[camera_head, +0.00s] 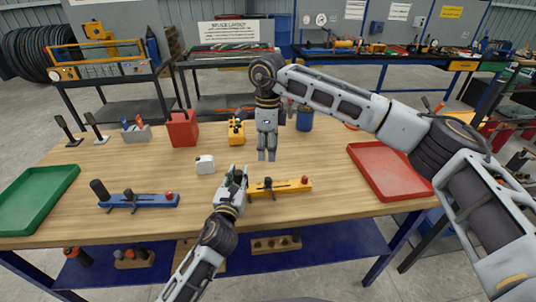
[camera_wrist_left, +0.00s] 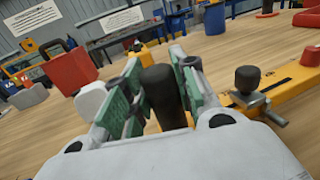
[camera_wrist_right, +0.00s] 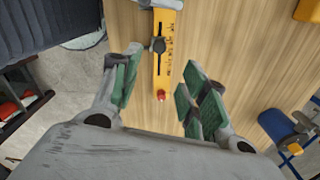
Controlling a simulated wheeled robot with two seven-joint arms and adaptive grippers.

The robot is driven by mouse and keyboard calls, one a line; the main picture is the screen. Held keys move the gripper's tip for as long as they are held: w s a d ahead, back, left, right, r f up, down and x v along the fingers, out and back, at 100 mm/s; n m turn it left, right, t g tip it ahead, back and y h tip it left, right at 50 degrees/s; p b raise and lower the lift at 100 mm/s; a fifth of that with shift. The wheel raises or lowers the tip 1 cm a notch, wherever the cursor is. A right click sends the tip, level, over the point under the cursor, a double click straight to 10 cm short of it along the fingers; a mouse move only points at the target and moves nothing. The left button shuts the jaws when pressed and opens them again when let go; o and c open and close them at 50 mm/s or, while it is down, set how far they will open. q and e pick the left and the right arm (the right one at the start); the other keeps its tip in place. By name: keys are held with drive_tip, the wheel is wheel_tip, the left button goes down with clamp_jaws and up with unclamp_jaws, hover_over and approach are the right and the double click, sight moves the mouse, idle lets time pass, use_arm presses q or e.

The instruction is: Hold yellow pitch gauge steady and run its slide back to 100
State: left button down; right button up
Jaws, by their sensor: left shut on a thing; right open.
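The yellow pitch gauge (camera_head: 295,186) lies on the wooden bench, with a red knob at its right end. My left gripper (camera_head: 236,176) is shut on the gauge's upright black handle (camera_wrist_left: 163,95) at the left end. The slide's black knob (camera_wrist_left: 248,79), with a small metal lever, stands partway along the bar; it also shows in the right wrist view (camera_wrist_right: 158,45). My right gripper (camera_head: 267,157) is open and empty, pointing down above the bench behind the gauge. The scale's markings are too small to read.
A blue gauge (camera_head: 160,201) lies to the left. A green tray (camera_head: 38,198) is at the left edge and a red tray (camera_head: 390,172) at the right.

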drive_tip(key=shift+r, duration=0.1)
drive_tip(key=shift+c, duration=1.3)
drive_tip(key=shift+s+f, duration=0.1)
drive_tip(key=shift+f, duration=0.3)
drive_tip(key=c, duration=0.5)
drive_tip(key=d+f, duration=0.2)
drive_tip(key=f, duration=0.1)
drive_tip(key=shift+s+f+g, duration=0.15)
drive_tip(key=shift+g, duration=0.25)
clamp_jaws()
drive_tip(key=w+d+n+y, duration=0.4)
drive_tip(key=d+n, duration=0.2)
drive_tip(key=d, duration=0.4)
drive_tip(key=shift+w+r+g, duration=0.15)
drive_tip(key=shift+r+g, duration=0.15)
